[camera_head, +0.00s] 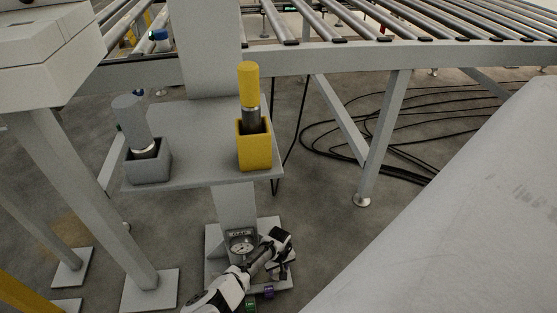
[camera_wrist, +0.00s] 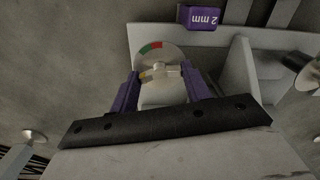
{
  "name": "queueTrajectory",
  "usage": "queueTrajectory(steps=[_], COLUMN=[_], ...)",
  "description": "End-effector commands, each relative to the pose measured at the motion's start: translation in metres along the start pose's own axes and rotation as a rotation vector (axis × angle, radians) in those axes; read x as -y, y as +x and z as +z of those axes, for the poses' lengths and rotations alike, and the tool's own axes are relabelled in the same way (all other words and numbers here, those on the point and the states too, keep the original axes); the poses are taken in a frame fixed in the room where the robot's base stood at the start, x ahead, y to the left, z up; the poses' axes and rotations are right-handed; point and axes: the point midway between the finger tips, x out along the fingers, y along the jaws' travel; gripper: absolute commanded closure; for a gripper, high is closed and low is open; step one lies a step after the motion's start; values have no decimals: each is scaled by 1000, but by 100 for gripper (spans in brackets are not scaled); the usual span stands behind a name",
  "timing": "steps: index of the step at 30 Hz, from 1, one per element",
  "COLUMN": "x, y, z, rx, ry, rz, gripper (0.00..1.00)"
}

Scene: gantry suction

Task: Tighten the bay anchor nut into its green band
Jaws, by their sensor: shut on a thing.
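The bay anchor nut (camera_wrist: 158,74), a pale metal piece with stubby arms and a brassy left end, sits in front of a round disc (camera_wrist: 172,51) in the wrist view. The disc carries a green band (camera_wrist: 145,50) and a red one beside it. My gripper (camera_wrist: 161,84) has its purple fingers on either side of the nut and is shut on it. Part of the disc is hidden behind the nut and the fingers. In the head view my arm reaches down to the foot of the grey stand (camera_head: 213,245); the nut cannot be made out there.
A gauge marked GAP (camera_head: 241,243) is on the stand. A purple 2 mm block (camera_wrist: 203,18) is at the plate's edge, with a green block (camera_head: 251,306) nearby. Above, a shelf (camera_head: 200,160) bears a yellow holder (camera_head: 254,152) and a grey holder (camera_head: 149,166), each with a cylinder.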

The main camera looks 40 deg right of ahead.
Motion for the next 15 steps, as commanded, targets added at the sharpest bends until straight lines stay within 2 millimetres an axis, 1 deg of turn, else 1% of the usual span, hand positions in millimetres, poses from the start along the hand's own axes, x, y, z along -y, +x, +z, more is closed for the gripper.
queueTrajectory(steps=[4,15], x=[-1,0], y=[0,0], z=[3,2], rx=[6,3], ry=[43,208], rz=[2,0], gripper=[76,76])
